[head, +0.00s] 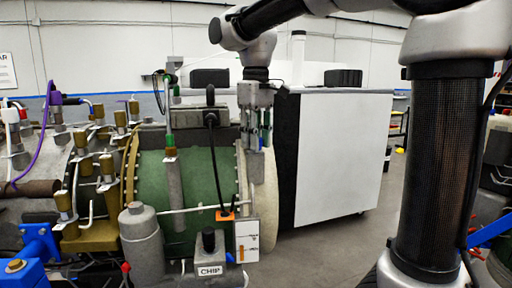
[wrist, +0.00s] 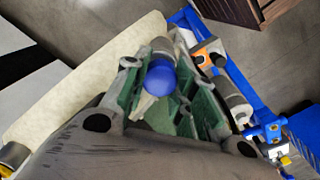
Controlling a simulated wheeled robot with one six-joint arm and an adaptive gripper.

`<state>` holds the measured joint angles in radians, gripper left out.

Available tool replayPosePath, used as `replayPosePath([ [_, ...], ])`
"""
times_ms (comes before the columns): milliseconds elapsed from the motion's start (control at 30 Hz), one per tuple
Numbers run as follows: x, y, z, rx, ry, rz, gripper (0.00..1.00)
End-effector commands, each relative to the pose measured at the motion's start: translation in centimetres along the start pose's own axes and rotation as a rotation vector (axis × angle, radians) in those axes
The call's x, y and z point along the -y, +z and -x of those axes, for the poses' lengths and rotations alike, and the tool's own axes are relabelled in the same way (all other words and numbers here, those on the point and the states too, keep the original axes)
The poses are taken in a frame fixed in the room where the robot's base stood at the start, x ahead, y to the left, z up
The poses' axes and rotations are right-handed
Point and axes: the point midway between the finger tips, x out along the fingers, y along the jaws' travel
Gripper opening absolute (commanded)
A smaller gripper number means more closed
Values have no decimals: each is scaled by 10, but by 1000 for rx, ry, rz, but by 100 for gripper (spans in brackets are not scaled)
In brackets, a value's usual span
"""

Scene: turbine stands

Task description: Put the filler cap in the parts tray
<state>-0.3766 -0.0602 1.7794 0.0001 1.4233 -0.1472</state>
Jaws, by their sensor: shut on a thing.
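My gripper (head: 257,145) points down beside the pale flange at the right end of the green turbine casing (head: 200,190). In the wrist view, my gripper (wrist: 160,85) has its green-padded fingers closed around a blue rounded piece with a grey cylindrical part, which looks like the filler cap (wrist: 160,78). In the head view the fingers mostly hide the held piece; only bits of blue show between them. I cannot make out the parts tray in either view.
A grey cylinder (head: 140,240), a box marked CHIP (head: 210,268) and a white tag (head: 247,242) stand in front of the casing. Brass fittings and cables crowd the left. A large white cabinet (head: 338,150) stands behind; grey floor (head: 330,250) is open at its foot.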

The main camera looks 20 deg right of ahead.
Motion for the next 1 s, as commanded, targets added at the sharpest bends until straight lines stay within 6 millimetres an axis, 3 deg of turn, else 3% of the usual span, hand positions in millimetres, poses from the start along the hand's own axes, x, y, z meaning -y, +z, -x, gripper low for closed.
replayPosePath([
  [1000,0,0,24,0,0,0,0],
])
